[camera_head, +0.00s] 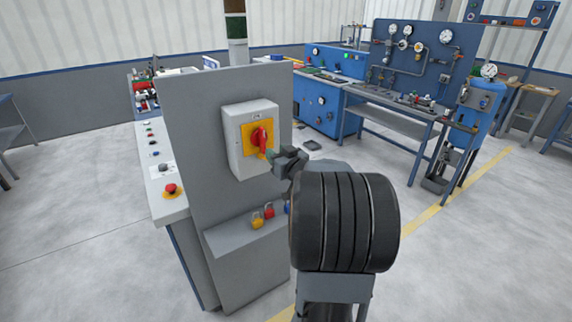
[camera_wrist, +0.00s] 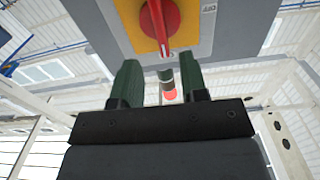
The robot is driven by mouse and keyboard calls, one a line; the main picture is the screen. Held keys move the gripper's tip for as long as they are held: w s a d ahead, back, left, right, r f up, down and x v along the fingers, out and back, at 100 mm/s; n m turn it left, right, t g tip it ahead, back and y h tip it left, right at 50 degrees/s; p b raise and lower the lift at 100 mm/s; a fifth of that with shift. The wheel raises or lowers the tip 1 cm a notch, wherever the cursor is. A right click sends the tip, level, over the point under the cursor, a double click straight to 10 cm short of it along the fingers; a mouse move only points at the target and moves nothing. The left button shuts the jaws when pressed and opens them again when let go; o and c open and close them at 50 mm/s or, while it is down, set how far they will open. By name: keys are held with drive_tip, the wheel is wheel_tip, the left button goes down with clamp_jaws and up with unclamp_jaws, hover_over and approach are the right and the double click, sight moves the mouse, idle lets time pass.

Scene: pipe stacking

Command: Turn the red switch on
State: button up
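The red switch (camera_head: 260,138) is a rotary handle on a yellow plate (camera_head: 248,131), fixed to a light grey box on an upright grey panel. Its handle points roughly downward in the head view. In the wrist view the red switch (camera_wrist: 160,22) shows at the top, its handle pointing toward my gripper. My gripper (camera_head: 272,155) is close to the lower end of the handle. In the wrist view my gripper (camera_wrist: 160,62) has its two dark green fingers apart, with the handle's end near the gap. I cannot tell whether they touch it.
A red emergency button (camera_head: 171,188) sits on the sloping console left of the panel (camera_head: 205,150). Yellow and red padlocks (camera_head: 263,216) hang at a ledge below the switch box. Blue workbenches with gauges (camera_head: 405,85) stand behind. Open floor (camera_head: 470,250) lies to the right.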

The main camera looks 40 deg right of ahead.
drive_tip(key=shift+s+a, duration=0.2)
drive_tip(key=shift+s, duration=1.15)
drive_tip(key=shift+s+a, duration=0.15)
drive_tip(key=shift+s, duration=1.2)
drive_tip(key=s+d+f+m+g+h, duration=0.3)
drive_tip(key=s+d+f+g+h, duration=0.2)
drive_tip(key=d+f+g, duration=0.15)
drive_tip(key=s+a+f+g, duration=0.2)
drive_tip(key=a+f+g, duration=0.1)
drive_tip(key=a+g, duration=0.2)
drive_tip(key=s+a+n+g+y, duration=0.1)
drive_tip(key=s+a+n+y, duration=0.1)
drive_tip(key=a, duration=1.1)
drive_tip(key=s+a+n+g+y, duration=0.1)
drive_tip(key=a+y, duration=0.4)
drive_tip(key=a, duration=0.9)
drive_tip(key=shift+s+r+n+y, duration=0.25)
drive_tip(key=shift+s+n+y, duration=0.05)
drive_tip(key=shift+s+n, duration=0.7)
